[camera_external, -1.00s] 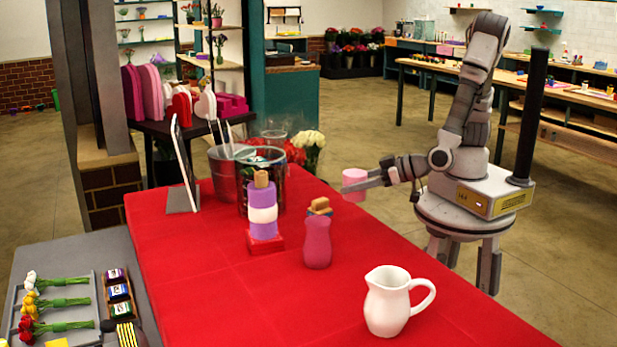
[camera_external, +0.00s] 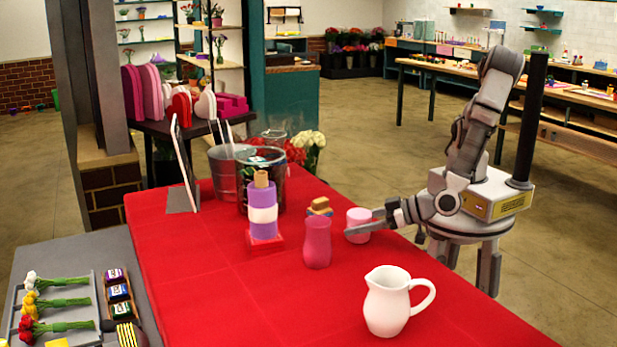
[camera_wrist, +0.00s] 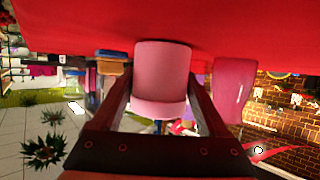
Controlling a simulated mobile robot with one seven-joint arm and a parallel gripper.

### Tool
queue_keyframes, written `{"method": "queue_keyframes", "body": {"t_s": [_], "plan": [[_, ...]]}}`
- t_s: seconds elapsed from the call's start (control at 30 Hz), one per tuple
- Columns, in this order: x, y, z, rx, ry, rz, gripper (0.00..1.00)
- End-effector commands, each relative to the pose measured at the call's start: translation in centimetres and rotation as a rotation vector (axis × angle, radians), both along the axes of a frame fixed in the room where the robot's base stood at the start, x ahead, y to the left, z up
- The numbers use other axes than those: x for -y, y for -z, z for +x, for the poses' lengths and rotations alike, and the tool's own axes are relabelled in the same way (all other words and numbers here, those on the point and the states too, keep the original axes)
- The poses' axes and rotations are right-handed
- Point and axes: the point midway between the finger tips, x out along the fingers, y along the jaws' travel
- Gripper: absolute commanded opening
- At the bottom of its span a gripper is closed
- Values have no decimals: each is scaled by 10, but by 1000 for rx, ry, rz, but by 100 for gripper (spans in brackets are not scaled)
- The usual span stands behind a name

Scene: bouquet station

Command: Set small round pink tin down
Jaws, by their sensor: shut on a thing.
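The small round pink tin (camera_external: 358,224) is between the fingers of my gripper (camera_external: 366,229), low at the right side of the red-covered table. In the wrist view the tin (camera_wrist: 162,72) fills the space between both fingers of my gripper (camera_wrist: 160,95), which are shut on it. It looks upright and at or very near the red cloth; I cannot tell for sure whether its base touches.
A pink vase (camera_external: 317,243) stands just left of the tin, with a wood-topped block (camera_external: 320,207) behind it. A white pitcher (camera_external: 388,302) stands in front. A purple-and-white stack (camera_external: 262,212) is farther left. The red table (camera_external: 225,290) is bare at front left.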

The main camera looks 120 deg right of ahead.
Motion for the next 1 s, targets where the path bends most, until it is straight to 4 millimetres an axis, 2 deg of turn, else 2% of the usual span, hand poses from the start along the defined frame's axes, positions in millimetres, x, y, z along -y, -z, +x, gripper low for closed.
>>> {"method": "queue_keyframes", "body": {"t_s": [0.2, 0.23, 0.33, 0.67, 0.77, 1.0], "plan": [[0, 4, 0, 0, 0, -1, 16], [0, 3, 0, -1, 0, -1, 82], [0, 3, 0, -1, 0, -1, 100], [-1, -2, -1, 0, 0, 0, 100], [-10, -6, -9, -1, -2, 1, 100], [-44, -27, -43, 0, -4, 2, 100]]}}
